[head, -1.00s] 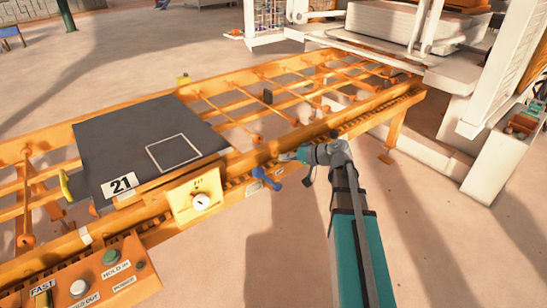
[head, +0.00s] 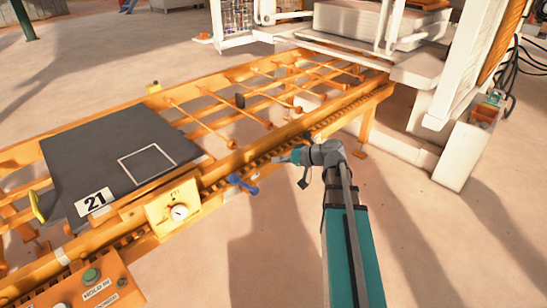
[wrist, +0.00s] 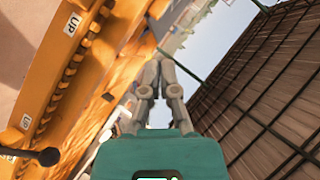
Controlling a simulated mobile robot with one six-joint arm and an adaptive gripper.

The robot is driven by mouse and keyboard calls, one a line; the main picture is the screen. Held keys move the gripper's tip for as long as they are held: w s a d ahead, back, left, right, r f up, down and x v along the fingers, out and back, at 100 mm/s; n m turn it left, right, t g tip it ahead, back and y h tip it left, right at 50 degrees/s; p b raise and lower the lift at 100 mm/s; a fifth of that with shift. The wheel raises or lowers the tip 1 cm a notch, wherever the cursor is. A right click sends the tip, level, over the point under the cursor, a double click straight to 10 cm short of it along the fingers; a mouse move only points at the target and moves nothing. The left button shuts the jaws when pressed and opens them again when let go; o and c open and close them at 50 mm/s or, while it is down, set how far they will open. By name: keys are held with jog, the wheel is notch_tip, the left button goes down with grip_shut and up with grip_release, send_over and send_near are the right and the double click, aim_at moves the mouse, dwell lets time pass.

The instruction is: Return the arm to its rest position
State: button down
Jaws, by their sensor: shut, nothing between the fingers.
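My teal arm (head: 350,255) reaches up from the bottom of the head view, bent at a grey joint. My gripper (head: 282,159) is at its far end, pointing left beside the orange roller frame (head: 222,160). From this view I cannot tell whether it touches the frame. In the wrist view the two grey fingers of my gripper (wrist: 158,58) come together at their tips, with nothing between them. The orange frame (wrist: 100,75) runs along the left of that view.
A blue handle (head: 242,184) sticks out of the frame just left of my gripper. A dark plate marked 21 (head: 95,150), a gauge box (head: 172,208) and a button panel (head: 85,285) are at left. The white press (head: 455,140) stands right. Floor is clear at lower right.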

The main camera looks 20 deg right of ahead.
jog(key=s+a+f+g+h, duration=0.4)
jog(key=s+a+f+h, duration=0.1)
jog(key=s+f+h, duration=0.15)
jog(key=s+a+f+g+h, duration=0.4)
jog(key=s+a+f+h, duration=0.1)
jog(key=s, duration=0.3)
notch_tip(320, 180, up, 24)
jog(key=p, duration=2.4)
jog(key=shift+f, duration=0.1)
